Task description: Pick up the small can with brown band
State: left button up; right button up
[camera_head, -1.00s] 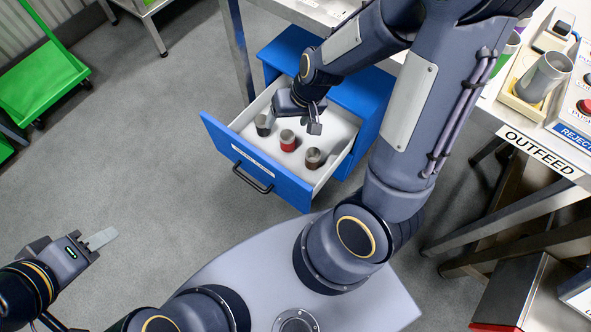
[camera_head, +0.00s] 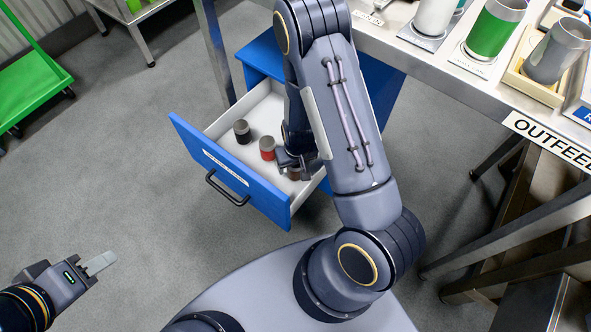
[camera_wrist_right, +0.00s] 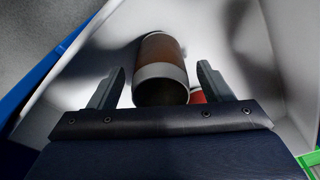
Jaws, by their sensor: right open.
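The small can with brown band lies between the two fingers in the right wrist view (camera_wrist_right: 160,52), its grey metal end toward the camera. In the head view the can (camera_head: 293,174) is mostly hidden behind my right gripper (camera_head: 292,163), inside the open drawer. My right gripper is open, with one finger on each side of the can in the wrist view (camera_wrist_right: 163,78). Gaps show between the fingers and the can. My left gripper (camera_head: 99,263) is at the lower left, away from the drawer; its finger opening does not show clearly.
A red-banded can (camera_head: 267,148) stands close beside the brown one, and a dark-banded can (camera_head: 242,132) stands further left. The blue drawer front (camera_head: 230,172) and pale side walls surround them. The outfeed table (camera_head: 490,95) with larger cans is at the right.

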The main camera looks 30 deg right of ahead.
notch_tip(320, 180, down, 2)
jog(key=shift+w+f, duration=0.1)
jog(key=c, duration=1)
